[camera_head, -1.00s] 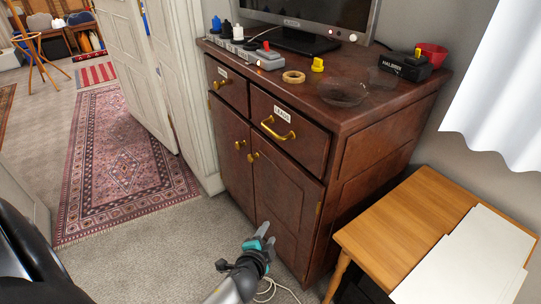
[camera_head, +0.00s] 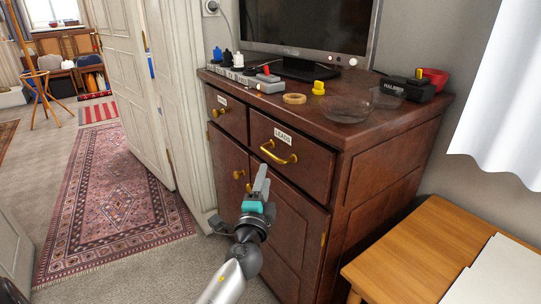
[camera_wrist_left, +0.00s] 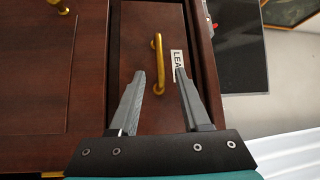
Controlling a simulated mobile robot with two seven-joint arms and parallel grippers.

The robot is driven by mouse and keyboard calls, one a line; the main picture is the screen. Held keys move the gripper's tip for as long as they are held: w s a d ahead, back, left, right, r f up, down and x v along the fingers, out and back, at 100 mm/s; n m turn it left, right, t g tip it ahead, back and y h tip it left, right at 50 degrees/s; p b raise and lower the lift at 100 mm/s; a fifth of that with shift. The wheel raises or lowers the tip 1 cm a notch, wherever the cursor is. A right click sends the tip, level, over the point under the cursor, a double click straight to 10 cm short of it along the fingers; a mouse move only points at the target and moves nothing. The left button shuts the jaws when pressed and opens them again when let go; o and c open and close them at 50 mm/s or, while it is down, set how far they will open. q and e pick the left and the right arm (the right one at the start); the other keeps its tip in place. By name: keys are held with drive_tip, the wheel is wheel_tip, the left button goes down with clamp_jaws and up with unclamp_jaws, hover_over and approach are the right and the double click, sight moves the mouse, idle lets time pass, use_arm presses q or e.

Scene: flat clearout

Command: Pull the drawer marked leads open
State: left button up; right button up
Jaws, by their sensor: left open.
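The drawer marked LEADS (camera_head: 315,171) is the upper right drawer of a dark brown wooden cabinet, and it is shut. My left gripper (camera_head: 262,180) is just below the handle in the head view, in front of the cabinet doors. In the left wrist view its two fingers (camera_wrist_left: 158,90) are open and empty. The handle (camera_wrist_left: 158,63) shows beyond and between the fingertips, apart from them. The label (camera_wrist_left: 178,65) is partly hidden by one finger. My right gripper does not show.
A smaller drawer with a brass knob (camera_head: 222,112) is to the left. On the cabinet top are a monitor (camera_head: 312,27), a tape ring (camera_head: 294,98), a glass dish (camera_head: 345,109) and a power strip (camera_head: 236,74). A wooden table (camera_head: 420,240) stands at the right.

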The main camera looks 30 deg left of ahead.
sight(271, 153)
use_arm(q)
drive_tip(key=b+x, duration=0.1)
drive_tip(key=x, duration=0.9)
drive_tip(key=shift+w, duration=0.1)
clamp_jaws()
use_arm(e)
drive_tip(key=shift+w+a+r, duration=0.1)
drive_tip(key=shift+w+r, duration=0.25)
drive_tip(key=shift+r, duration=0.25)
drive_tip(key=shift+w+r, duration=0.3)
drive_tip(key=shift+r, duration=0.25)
